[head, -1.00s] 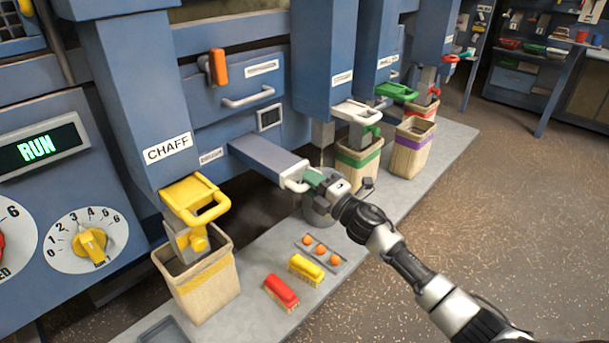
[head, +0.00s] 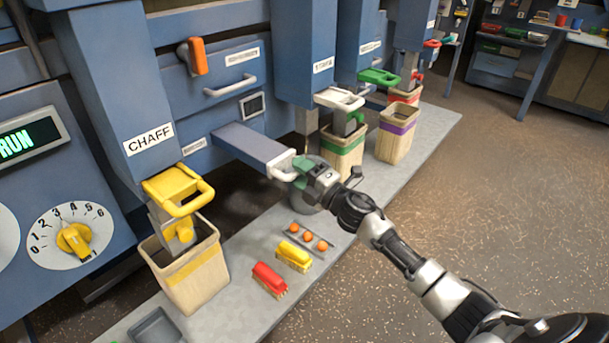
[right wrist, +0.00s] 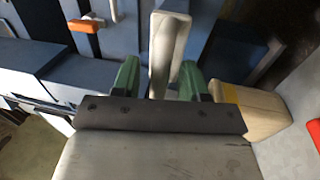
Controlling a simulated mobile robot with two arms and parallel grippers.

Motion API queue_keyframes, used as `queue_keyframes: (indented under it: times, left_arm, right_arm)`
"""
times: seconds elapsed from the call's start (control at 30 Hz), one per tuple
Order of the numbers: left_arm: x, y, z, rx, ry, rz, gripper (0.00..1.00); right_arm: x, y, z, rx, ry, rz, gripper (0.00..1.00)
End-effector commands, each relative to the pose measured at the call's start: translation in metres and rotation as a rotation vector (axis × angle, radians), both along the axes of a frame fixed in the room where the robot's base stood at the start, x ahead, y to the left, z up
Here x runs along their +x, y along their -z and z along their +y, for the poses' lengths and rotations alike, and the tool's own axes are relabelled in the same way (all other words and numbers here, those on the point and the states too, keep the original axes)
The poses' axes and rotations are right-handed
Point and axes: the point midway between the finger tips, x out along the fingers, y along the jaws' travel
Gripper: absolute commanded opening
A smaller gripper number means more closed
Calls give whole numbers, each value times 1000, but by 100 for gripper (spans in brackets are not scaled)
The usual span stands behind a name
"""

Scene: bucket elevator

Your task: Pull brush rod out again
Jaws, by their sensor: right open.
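A grey-blue rod-like bar (head: 245,145) sticks out of the machine below the small dark panel, with a white loop handle (head: 283,166) on its outer end. I take this for the brush rod; no bristles show on it. My right gripper (head: 300,170) is at the handle, with its green fingers open. In the right wrist view the white handle (right wrist: 166,50) stands between the two green fingers, with a gap visible on the right side. Whether either finger touches it I cannot tell. My left gripper does not show.
A basket (head: 190,268) stands under the yellow CHAFF gate at the left. A red brush (head: 269,279), a yellow brush (head: 294,255) and a tray (head: 312,239) with orange balls lie on the grey slab. More baskets (head: 343,150) stand behind. The floor at right is clear.

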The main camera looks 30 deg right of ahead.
Motion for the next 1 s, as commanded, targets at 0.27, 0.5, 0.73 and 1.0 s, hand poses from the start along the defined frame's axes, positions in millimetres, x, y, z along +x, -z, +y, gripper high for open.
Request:
queue_keyframes:
  times: [0.27, 0.5, 0.73, 1.0]
  left_arm:
    - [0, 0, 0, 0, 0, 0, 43]
    - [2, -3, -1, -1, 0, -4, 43]
    - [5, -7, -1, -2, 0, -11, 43]
    - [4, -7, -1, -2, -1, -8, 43]
  right_arm:
    - [-35, 9, -14, 0, 1, 4, 44]
    - [-77, 16, -32, -3, 1, 4, 44]
    - [-97, 20, -41, 0, 2, 3, 44]
    - [-99, 19, -42, -1, 2, 1, 44]
